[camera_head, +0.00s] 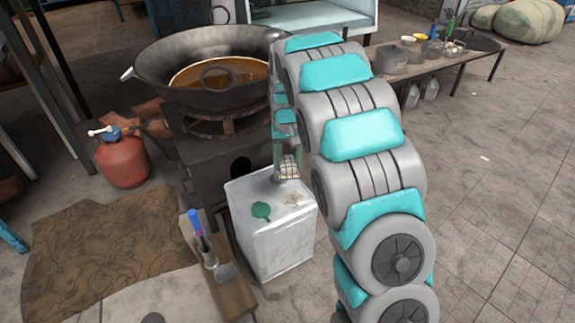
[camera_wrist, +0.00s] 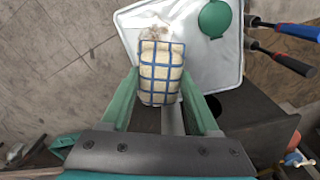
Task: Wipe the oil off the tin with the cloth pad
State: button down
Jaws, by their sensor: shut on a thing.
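The tin (camera_head: 273,233) is a white, box-shaped can standing on the floor, with a green cap (camera_head: 261,210) on its top. A pale brownish smear of oil (camera_head: 293,199) shows on the top near the cap. My gripper (camera_wrist: 160,88) is shut on the cloth pad (camera_wrist: 161,72), a cream pad with a blue grid. In the head view the cloth pad (camera_head: 288,167) is at the back edge of the tin's top. In the wrist view the pad covers part of the top beside the smear (camera_wrist: 160,28). I cannot tell whether it touches the tin.
A large wok (camera_head: 215,75) of brown liquid sits on a dark stove behind the tin. A red gas bottle (camera_head: 122,162) stands at the left. Tools with blue (camera_head: 195,222) and red handles lie on a low wooden bench left of the tin.

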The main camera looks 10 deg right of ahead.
aim_at(287, 160)
jog(key=shift+w+r, duration=0.2)
jog(key=shift+r, duration=0.05)
jog(key=shift+w+r+p, duration=0.1)
jog(key=shift+r+p, duration=0.3)
jog(key=shift+r, duration=1.1)
jog(key=shift+f, duration=0.1)
